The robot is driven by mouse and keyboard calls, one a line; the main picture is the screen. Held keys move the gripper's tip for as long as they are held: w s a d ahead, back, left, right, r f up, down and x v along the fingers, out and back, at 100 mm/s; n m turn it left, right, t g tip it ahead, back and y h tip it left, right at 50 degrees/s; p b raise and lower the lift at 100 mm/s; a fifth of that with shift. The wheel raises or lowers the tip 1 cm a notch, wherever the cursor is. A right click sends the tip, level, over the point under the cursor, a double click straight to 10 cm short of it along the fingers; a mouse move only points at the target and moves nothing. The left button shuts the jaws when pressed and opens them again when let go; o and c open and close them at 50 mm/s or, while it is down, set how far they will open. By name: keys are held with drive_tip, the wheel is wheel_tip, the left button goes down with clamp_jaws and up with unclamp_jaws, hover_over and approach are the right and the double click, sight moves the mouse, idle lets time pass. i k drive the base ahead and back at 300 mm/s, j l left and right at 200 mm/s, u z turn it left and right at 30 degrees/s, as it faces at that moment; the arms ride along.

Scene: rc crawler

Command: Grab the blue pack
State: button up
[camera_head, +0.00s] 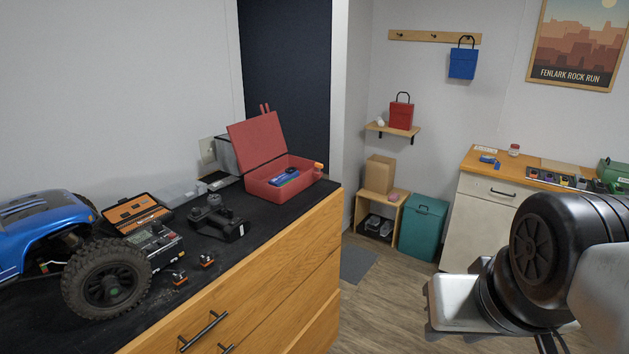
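A blue pack-like item (285,177) with a label lies inside the open red box (270,190), whose lid stands raised at the back. The box rests on the far end of the black-topped workbench. Another blue item, a bag with a dark handle (463,64), hangs from the wooden peg rail (435,37) on the back wall. A small blue item (488,159) lies on the far right counter. Part of my arm shows at the lower right, well apart from all three. My gripper's fingers are not visible.
A blue RC crawler (40,232), a charger (160,247) and a controller (217,222) crowd the black workbench top (215,270). A red bag (401,115) stands on a wall shelf. A teal bin (423,227) stands on the floor.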

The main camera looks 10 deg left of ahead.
sight(291, 173)
drive_tip(key=u, duration=1.1)
drive_tip(key=i+l+u, duration=0.5)
drive_tip(key=l+u, duration=0.2)
drive_tip(key=l, duration=0.25)
drive_tip(key=i+l+u, duration=0.1)
drive_tip(key=l, duration=0.25)
drive_tip(key=i+l, duration=0.15)
drive_tip(key=l, duration=0.25)
drive_tip(key=i+l+u, duration=0.15)
drive_tip(key=l, duration=0.2)
drive_tip(key=i+l, duration=0.1)
drive_tip(key=l, duration=0.25)
drive_tip(key=i+l, duration=0.1)
drive_tip(key=l, duration=0.3)
drive_tip(key=i+l, duration=0.1)
drive_tip(key=l, duration=0.25)
drive_tip(key=i+l, duration=0.1)
drive_tip(key=l, duration=0.25)
